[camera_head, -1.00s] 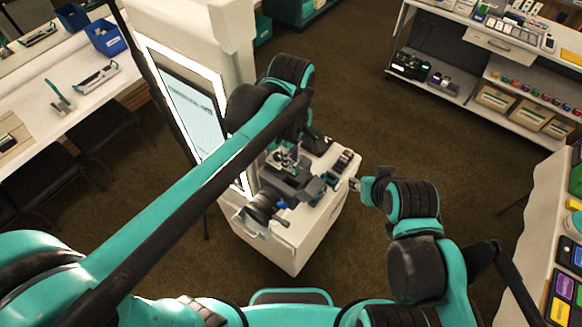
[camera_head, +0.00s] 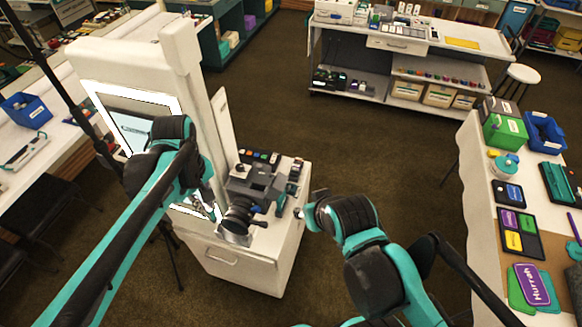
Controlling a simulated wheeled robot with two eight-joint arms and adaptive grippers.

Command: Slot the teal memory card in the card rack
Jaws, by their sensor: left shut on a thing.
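My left gripper (camera_head: 206,206) is over the left part of the white cart, beside the camera. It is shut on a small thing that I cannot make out. A dark card rack (camera_head: 260,157) with small coloured cards stands at the back of the cart top. I cannot pick out the teal memory card for certain. A grey camera (camera_head: 248,195) with a black lens sits in the middle of the cart top, between my two grippers. My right gripper (camera_head: 308,204) is just off the cart's right edge, its small fingers apart, apparently empty.
The white cart (camera_head: 240,262) has a drawer and a screen (camera_head: 130,125) at its left. Small dark items (camera_head: 295,170) line its right edge. A table (camera_head: 483,215) with trays stands at the right, a shelf bench (camera_head: 400,75) behind. Carpet between is clear.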

